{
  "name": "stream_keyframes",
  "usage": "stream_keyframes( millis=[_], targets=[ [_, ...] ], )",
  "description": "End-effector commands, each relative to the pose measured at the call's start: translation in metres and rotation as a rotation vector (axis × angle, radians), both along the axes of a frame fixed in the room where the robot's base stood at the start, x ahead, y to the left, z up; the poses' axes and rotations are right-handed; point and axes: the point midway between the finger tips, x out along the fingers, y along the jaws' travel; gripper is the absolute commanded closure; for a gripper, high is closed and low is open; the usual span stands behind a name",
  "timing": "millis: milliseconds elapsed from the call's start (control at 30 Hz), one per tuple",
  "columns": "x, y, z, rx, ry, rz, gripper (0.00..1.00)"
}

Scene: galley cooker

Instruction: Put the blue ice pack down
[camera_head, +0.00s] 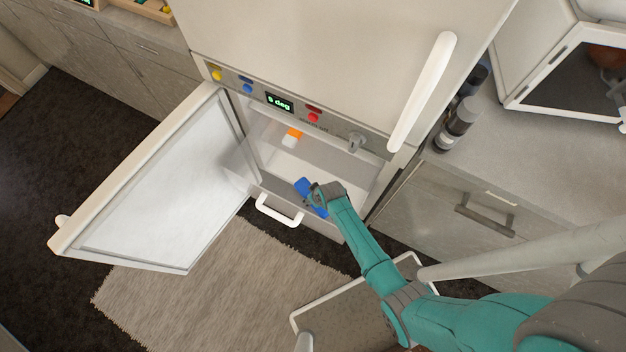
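The blue ice pack (303,186) is at the open front of the lower fridge compartment, lying slantwise in the picture. My gripper (318,195) is over its middle and looks shut on it, with blue showing on both sides. The fingertips are partly hidden by the gripper body. Whether the pack touches the surface under it, I cannot tell.
The compartment door (160,185) stands open to the left. An orange and white item (292,137) is farther inside. A white handle (279,210) is at the front below. Dark bottles (457,124) stand on the counter at right.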

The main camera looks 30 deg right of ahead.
Motion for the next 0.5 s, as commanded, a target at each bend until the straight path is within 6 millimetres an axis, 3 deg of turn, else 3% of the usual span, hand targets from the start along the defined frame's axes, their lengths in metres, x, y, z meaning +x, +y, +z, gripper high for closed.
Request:
stream_keyframes(
  millis=[133,500],
  targets=[
    [0.0,0.0,-0.0108,0.0,0.0,-0.001,0.81],
    [0.0002,-0.0001,-0.0135,0.0,0.0,0.0,0.81]
  ],
)
